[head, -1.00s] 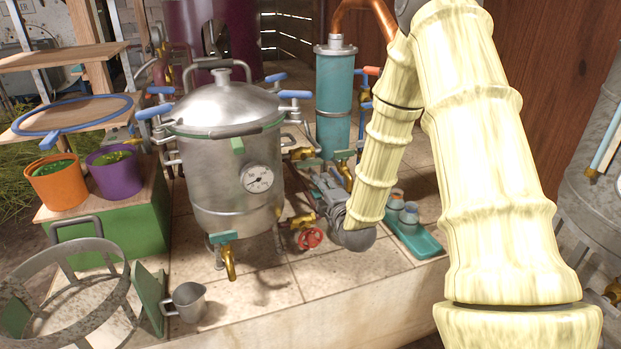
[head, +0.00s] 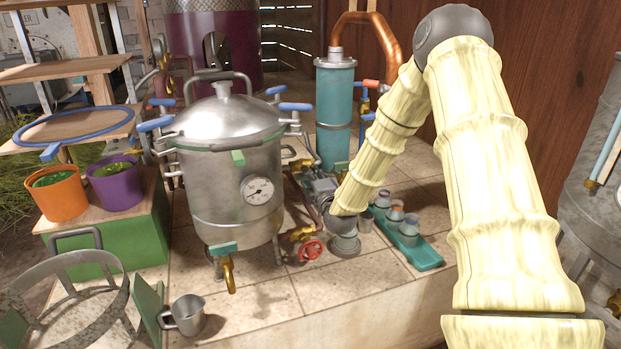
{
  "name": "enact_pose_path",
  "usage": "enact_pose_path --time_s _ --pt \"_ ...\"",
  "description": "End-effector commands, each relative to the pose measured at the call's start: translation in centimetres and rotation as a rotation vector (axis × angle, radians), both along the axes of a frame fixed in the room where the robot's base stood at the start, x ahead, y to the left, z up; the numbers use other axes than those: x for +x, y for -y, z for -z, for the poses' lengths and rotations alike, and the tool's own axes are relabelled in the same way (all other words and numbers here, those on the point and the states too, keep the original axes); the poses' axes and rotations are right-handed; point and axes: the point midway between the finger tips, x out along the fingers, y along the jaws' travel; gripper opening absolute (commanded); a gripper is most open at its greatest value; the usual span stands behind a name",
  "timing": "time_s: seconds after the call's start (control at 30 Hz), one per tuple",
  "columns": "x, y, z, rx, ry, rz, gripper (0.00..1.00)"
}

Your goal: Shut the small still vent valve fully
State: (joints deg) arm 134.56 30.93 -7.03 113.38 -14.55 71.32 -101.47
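The small steel still (head: 225,180) stands on the tiled bench, with a domed lid, blue-handled clamps and a dial gauge (head: 257,190). A red handwheel (head: 310,250) sits on a brass valve low at its right. A brass tap (head: 228,270) with a green handle is at its front bottom. More brass fittings show at its right behind. I cannot tell which of these is the vent valve. My gripper (head: 318,188) is right of the still, above and behind the red handwheel. Its fingertips are too small and partly hidden to tell whether they are open or hold anything.
A teal column (head: 335,110) with a copper pipe (head: 372,28) stands behind my arm. A teal tray (head: 428,262) with small jars is to the right. A metal cup (head: 187,314) stands at the front left. The tiles at front centre are clear.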

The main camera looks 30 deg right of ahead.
Motion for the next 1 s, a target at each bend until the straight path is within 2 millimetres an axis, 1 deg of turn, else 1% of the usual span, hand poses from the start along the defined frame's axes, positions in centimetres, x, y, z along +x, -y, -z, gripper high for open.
enact_pose_path --time_s 0.33,0.37,0.5,0.53,0.8,1.0 --pt "0.33 0.06 0.01 0.0 0.0 0.0 0.34" --pt "0.33 0.06 0.01 0.0 0.0 0.0 0.3" --pt "0.32 0.05 0.0 0.001 0.0 0.0 0.04" --pt "0.32 0.06 0.0 0.0 0.0 0.0 0.0" --pt "0.3 0.04 0.04 0.007 0.001 0.0 0.0" --pt "0.29 0.04 0.06 0.061 0.014 -0.001 0.0"
